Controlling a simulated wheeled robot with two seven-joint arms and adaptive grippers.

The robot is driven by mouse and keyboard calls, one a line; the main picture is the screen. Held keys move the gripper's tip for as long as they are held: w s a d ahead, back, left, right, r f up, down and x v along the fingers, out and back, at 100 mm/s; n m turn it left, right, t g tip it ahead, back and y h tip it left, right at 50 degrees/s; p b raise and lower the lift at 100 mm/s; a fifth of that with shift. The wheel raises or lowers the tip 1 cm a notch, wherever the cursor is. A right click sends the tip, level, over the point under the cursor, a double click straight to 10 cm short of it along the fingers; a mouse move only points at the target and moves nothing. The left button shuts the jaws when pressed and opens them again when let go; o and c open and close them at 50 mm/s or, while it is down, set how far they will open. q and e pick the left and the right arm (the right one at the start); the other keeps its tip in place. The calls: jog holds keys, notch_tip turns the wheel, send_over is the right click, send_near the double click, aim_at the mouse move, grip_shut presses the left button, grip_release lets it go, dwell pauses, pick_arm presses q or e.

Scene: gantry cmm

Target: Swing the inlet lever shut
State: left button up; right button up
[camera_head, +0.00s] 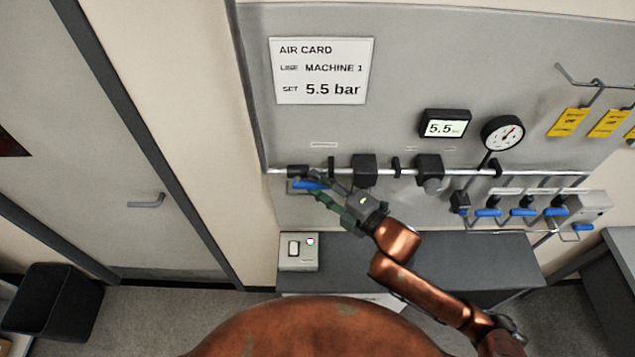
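The inlet lever (306,185) is a blue handle under a dark valve (298,171) at the left end of the silver pipe on the panel. It lies roughly level, along the pipe. My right gripper (322,187) reaches in from the right, its fingers pointing left at the lever's right end. Its fingers look spread apart, a dark one above and a green one below. Whether either finger touches the lever, I cannot tell. My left gripper is not in view.
Several blue-handled valves (522,211) hang at the right. A display (445,127) reads 5.5 beside a round gauge (503,133). Yellow tags (568,122) hang on hooks. A dark bench (440,262) with a switch box (299,251) stands below the panel. A black bin (52,300) is at left.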

jog(key=shift+a, duration=0.1)
jog(key=c, duration=0.5)
grip_shut()
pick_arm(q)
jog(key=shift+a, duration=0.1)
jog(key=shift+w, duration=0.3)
